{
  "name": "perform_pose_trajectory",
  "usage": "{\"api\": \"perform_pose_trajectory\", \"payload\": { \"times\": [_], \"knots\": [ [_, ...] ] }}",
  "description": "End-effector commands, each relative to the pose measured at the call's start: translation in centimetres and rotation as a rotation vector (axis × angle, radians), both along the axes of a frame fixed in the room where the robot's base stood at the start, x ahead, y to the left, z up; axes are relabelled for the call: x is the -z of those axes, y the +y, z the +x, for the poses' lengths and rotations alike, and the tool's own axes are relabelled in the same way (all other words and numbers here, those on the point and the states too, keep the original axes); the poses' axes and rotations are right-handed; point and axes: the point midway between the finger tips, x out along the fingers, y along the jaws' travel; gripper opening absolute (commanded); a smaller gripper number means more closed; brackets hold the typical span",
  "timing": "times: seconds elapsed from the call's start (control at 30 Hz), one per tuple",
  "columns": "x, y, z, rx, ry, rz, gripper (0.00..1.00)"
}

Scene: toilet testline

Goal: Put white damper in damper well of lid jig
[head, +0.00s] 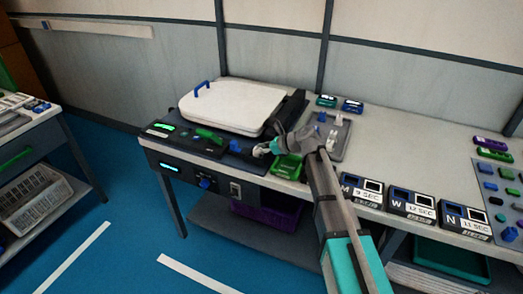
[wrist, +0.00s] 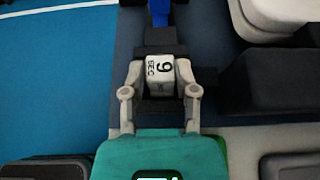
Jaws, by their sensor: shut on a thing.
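The white damper (wrist: 160,73), marked "9 SEC", is between the fingertips of my gripper (wrist: 160,80) in the wrist view. My gripper is shut on it. In the head view my gripper (head: 262,150) reaches over the front of the dark lid jig (head: 215,149). A white lid (head: 232,108) with a blue handle lies at the back of the jig. In the wrist view the damper is over or at a black block (wrist: 158,107) of the jig. The damper well is not clearly seen, and I cannot tell whether the damper is inside it.
A blue part (head: 235,145) is beside my gripper on the jig. A green block (head: 287,167) is just right of it. Boxes marked M (head: 361,188), W and N line the front edge.

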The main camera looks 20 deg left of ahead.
Motion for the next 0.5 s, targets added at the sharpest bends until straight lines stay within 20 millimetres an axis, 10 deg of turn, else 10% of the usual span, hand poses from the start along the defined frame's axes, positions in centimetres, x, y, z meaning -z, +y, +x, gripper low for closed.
{"api": "perform_pose_trajectory", "payload": {
  "times": [0.23, 0.27, 0.5],
  "knots": [
    [0.43, -0.01, 0.01, 0.000, 0.000, 0.000, 0.00],
    [0.31, -0.01, 0.01, 0.000, 0.000, 0.000, 0.44],
    [0.28, -0.01, 0.01, 0.000, 0.000, 0.000, 0.73]
  ]
}}
